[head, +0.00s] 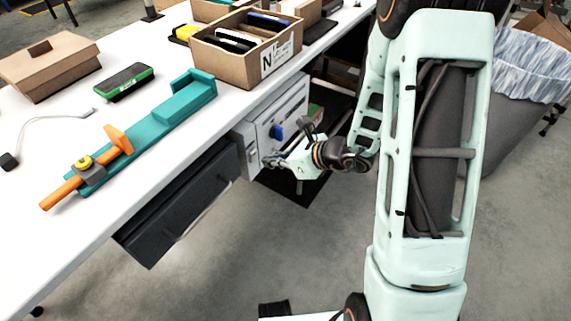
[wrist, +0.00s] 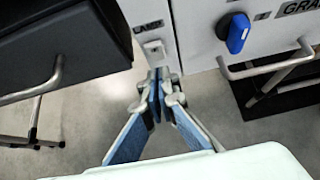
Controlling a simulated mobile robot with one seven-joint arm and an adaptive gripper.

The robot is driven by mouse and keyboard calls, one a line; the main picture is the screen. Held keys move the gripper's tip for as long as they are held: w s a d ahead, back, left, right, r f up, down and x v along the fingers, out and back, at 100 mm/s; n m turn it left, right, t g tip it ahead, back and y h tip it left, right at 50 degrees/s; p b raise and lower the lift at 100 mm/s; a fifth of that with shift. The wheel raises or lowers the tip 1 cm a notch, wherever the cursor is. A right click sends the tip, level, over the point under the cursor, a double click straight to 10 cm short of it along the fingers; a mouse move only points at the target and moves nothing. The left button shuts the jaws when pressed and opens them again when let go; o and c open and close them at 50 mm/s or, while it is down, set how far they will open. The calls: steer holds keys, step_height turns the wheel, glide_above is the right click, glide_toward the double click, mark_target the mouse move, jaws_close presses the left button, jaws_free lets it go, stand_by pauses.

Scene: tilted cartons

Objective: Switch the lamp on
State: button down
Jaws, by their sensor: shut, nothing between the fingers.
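In the wrist view a small white switch (wrist: 154,47) sits on a pale panel under a label that seems to read LAMP (wrist: 147,27). My gripper (wrist: 158,78) is shut and empty, its blue-padded fingers meeting just below the switch in the picture. I cannot tell whether the tips touch it. In the head view my gripper (head: 270,161) is beside the pale cabinet (head: 252,150) under the table, and the switch is too small to make out there. I cannot make out a lamp in either view.
A blue knob (wrist: 236,33) and a bar handle (wrist: 268,68) are right of the switch. A dark drawer unit (wrist: 60,50) with its own handle is on the left. The white table (head: 190,125) above carries a teal fixture (head: 160,122) and an open carton (head: 235,62).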

mark_target(253, 152)
steer(key=shift+w+a+r, duration=0.15)
steer(key=shift+w+a, duration=0.25)
steer(key=shift+a, duration=0.1)
steer(key=shift+w+a+r, duration=0.15)
steer(key=shift+w+a, duration=0.2)
steer(key=shift+a, duration=0.15)
steer(key=shift+r, duration=0.1)
steer(key=shift+w+a+r+h+p, duration=0.2)
steer(key=shift+a+r+h+p, duration=0.15)
steer(key=shift+p, duration=0.65)
steer(key=shift+f+g, duration=0.3)
steer(key=shift+r+p, duration=0.45)
steer(key=shift+r, duration=0.4)
